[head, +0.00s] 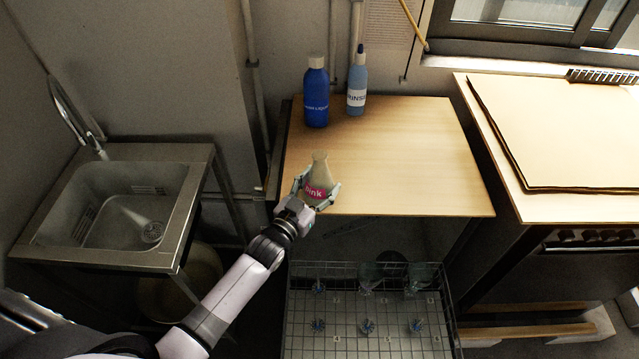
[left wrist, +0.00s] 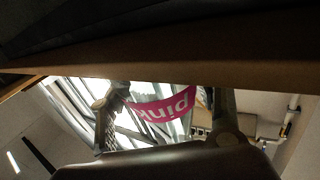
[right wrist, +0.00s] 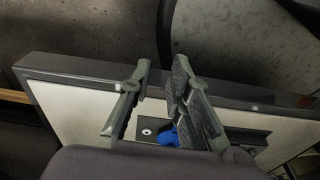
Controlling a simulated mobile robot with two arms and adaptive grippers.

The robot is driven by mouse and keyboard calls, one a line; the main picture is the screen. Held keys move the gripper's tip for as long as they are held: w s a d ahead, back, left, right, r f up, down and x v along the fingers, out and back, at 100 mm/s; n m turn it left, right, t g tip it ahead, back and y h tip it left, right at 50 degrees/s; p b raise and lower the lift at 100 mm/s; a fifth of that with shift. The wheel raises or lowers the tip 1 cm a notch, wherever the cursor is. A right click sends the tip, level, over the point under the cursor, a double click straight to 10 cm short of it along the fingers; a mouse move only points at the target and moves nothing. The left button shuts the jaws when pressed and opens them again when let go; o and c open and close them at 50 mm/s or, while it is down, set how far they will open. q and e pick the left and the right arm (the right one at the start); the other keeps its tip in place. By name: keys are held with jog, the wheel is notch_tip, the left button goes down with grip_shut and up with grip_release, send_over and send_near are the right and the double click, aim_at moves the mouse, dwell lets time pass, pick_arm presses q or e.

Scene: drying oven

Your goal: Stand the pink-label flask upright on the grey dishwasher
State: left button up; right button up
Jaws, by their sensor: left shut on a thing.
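The pink-label flask (head: 320,164) is clear with a narrow neck and stands upright in my left gripper (head: 316,193). Both are at the front left edge of the wooden top of the dishwasher (head: 420,160). The left fingers are shut around the flask's body at the label. The left wrist view shows the pink label (left wrist: 165,115) upside down between the fingers, beside a brown board edge (left wrist: 200,70). I cannot tell whether the flask's base touches the top. My right gripper (right wrist: 160,68) shows only in the right wrist view, with its fingers apart and no flask between them.
A blue bottle (head: 316,95) and a light-blue rinse bottle (head: 357,85) stand at the back of the top. Its middle and right are clear. A pulled-out rack (head: 340,340) with glassware lies below. A sink (head: 125,205) is left, a counter with boards (head: 560,130) right.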

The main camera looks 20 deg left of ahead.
pick_arm(q)
jog(key=shift+f, duration=0.2)
jog(key=o, duration=1.4)
jog(key=shift+c, duration=0.2)
jog(key=shift+o, duration=0.3)
jog(key=v, duration=1.2)
jog(key=shift+f, duration=0.1)
